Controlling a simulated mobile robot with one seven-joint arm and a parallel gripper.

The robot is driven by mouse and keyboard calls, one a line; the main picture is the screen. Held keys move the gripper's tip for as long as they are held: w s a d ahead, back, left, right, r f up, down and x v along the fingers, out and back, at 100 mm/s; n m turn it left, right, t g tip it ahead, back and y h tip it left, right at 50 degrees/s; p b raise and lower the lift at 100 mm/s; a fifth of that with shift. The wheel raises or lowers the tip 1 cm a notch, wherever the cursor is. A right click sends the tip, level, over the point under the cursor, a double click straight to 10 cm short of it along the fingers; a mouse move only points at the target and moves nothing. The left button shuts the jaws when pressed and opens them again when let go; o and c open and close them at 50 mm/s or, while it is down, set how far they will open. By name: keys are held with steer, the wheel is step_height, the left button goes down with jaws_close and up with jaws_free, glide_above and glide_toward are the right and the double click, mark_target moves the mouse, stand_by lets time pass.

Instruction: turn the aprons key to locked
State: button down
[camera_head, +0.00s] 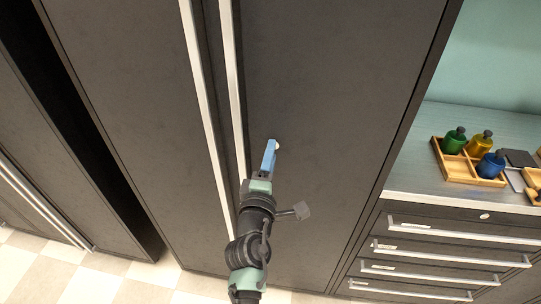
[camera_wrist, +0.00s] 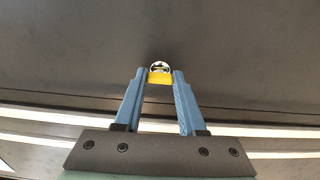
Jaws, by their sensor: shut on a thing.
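A yellow key (camera_wrist: 160,77) sits at a round silver lock (camera_wrist: 160,66) on a dark cabinet door in the wrist view. My gripper (camera_wrist: 160,80) has its two blue fingers on either side of the key's head and is shut on it. In the head view my gripper (camera_head: 274,146) reaches the right door of the tall dark cabinet (camera_head: 320,80). The lock (camera_head: 277,145) shows there as a small pale disc at the fingertips. The key is hidden by the fingers in that view. No label can be read on the key or the lock.
Two long pale vertical handles (camera_head: 233,80) run just left of my gripper. At the right, a counter (camera_head: 460,200) holds a wooden tray (camera_head: 472,181) with green, yellow and blue bottles. Drawers with bar handles (camera_head: 450,247) are below it. The checkered floor (camera_head: 90,281) is clear at lower left.

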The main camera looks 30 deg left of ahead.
steer(key=shift+c, duration=2.4)
jaws_free()
steer(key=v, duration=1.3)
steer(key=shift+p, duration=0.45)
